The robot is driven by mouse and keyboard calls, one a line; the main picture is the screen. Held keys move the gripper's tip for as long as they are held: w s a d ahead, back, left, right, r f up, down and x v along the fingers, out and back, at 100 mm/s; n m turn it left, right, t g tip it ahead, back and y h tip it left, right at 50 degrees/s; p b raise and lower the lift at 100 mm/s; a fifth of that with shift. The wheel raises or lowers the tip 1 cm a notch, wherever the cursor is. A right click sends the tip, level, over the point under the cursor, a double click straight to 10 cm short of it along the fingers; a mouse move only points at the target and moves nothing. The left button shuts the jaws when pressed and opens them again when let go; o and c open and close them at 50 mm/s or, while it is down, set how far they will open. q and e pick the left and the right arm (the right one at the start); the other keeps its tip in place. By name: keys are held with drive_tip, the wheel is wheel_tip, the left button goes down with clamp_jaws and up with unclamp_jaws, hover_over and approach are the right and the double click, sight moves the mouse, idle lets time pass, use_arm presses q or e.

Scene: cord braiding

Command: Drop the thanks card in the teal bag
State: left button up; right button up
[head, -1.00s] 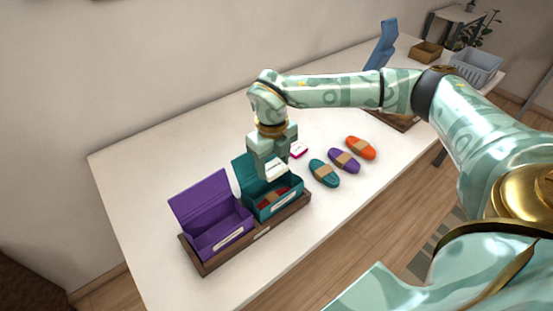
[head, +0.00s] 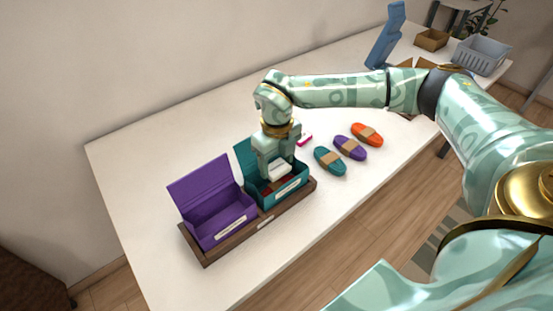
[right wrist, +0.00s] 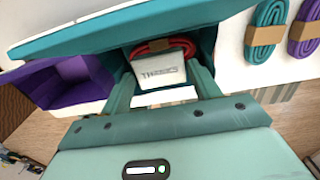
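The thanks card (right wrist: 162,80) is a small white block with dark lettering, between the two fingers of my right gripper (right wrist: 162,88) in the right wrist view. The fingers appear shut on its two sides. In the head view the card (head: 280,171) is at the mouth of the teal bag (head: 286,190), a teal box-like holder with its flap raised behind. My right gripper (head: 279,168) points down into it. A red cord bundle (right wrist: 165,45) lies inside the teal bag. My left gripper is not in view.
An open purple bag (head: 222,215) stands to the left in the same wooden tray (head: 207,256). Teal (head: 330,160), purple (head: 350,147) and orange (head: 367,134) cord bundles lie to the right. The table's left side is clear.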

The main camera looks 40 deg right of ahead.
drive_tip(key=shift+o, duration=1.2)
wheel_tip(320, 180, up, 16)
drive_tip(key=p, duration=0.3)
drive_tip(key=shift+r+p, duration=0.15)
drive_tip(key=shift+p, duration=0.2)
